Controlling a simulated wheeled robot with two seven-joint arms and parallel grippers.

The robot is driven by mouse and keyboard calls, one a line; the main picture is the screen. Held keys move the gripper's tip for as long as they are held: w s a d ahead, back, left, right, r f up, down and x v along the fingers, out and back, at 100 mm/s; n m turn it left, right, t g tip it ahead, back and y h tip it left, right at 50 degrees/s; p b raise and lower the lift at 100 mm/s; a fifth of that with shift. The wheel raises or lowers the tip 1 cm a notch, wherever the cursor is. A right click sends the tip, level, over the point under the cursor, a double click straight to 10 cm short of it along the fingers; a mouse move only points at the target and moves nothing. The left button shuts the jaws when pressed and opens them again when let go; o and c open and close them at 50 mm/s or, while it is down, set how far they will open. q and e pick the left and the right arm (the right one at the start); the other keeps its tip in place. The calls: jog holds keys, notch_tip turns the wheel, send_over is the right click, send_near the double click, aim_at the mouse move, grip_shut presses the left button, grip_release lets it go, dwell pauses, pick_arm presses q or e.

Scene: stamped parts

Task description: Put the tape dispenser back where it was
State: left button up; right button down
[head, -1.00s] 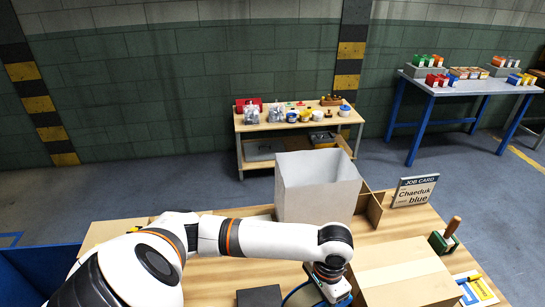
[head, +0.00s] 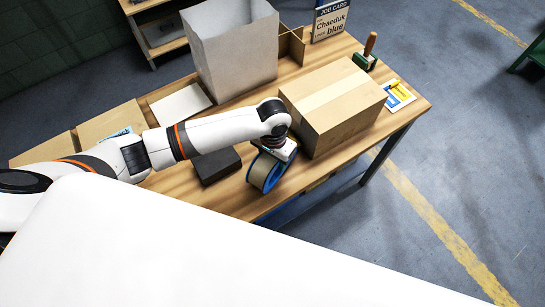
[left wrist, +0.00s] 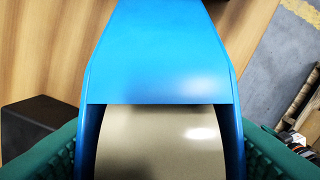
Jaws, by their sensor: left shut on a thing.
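The tape dispenser (head: 265,173) is a blue frame around a tan roll. In the head view it is under my left gripper (head: 276,154), between the dark block and the cardboard box, close to the table's front edge. My left gripper is shut on it. In the left wrist view the blue dispenser (left wrist: 158,55) fills the middle, between the green finger pads of the left gripper (left wrist: 160,150). I cannot tell whether the dispenser touches the table top. My right gripper is not in view.
A closed cardboard box (head: 345,118) stands just right of the dispenser. A dark block (head: 217,167) lies to its left. A tall pale bin (head: 235,55) stands behind. A green stamp (head: 364,61), a job card (head: 331,22) and a blue-yellow card (head: 398,96) are at the right.

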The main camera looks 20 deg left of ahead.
pick_arm(q)
jog(key=shift+f, duration=0.35)
jog(key=shift+f, duration=0.1)
jog(key=o, duration=0.8)
jog(key=shift+c, duration=0.2)
jog(key=shift+o, duration=1.1)
notch_tip(320, 180, up, 12)
jog(key=shift+r+b, duration=0.15)
jog(key=shift+b, duration=0.15)
